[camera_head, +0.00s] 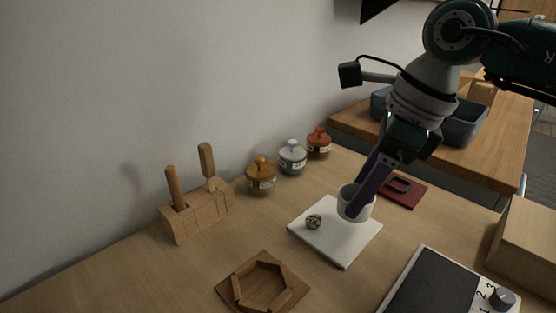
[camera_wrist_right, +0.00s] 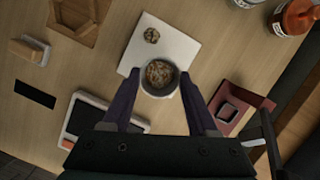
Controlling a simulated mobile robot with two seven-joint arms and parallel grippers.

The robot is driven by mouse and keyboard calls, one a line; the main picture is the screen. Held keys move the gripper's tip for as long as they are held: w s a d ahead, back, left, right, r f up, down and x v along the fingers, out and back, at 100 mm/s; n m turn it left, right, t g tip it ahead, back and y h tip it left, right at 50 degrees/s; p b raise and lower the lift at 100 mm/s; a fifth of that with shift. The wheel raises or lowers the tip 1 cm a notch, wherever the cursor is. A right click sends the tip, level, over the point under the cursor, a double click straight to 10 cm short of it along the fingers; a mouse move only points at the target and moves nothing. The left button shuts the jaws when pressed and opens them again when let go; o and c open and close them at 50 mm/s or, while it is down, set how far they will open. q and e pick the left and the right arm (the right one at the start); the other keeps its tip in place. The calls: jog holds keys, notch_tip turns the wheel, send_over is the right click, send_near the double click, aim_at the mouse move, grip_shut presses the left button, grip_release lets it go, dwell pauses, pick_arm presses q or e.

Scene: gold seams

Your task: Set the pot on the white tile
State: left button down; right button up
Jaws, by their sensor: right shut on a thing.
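The pot (camera_head: 352,207) is a small white, round, open cup at the back right part of the white tile (camera_head: 338,246). In the right wrist view the pot (camera_wrist_right: 159,91) has speckled brown contents and overlaps the edge of the tile (camera_wrist_right: 178,44). My right gripper (camera_head: 359,200) has its purple fingers on either side of the pot and is shut on it. The pot looks upright. I cannot tell whether its base touches the tile. A small gold-brown knotted piece (camera_head: 313,222) lies on the tile, left of the pot. My left gripper is not in view.
A wooden block with handles (camera_head: 198,212) is left. A hexagonal wooden frame (camera_head: 263,286), a dark-topped scale (camera_head: 432,288) and a dark red item (camera_head: 408,192) surround the tile.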

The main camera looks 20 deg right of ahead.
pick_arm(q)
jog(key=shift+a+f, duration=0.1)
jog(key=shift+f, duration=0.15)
pick_arm(e)
jog(key=shift+f, duration=1.55)
pick_arm(q)
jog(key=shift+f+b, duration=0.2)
jog(key=shift+b, duration=0.15)
pick_arm(e)
jog(key=shift+f, duration=0.2)
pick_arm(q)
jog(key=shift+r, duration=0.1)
pick_arm(e)
jog(key=o, duration=1.3)
jog(key=shift+r, duration=0.1)
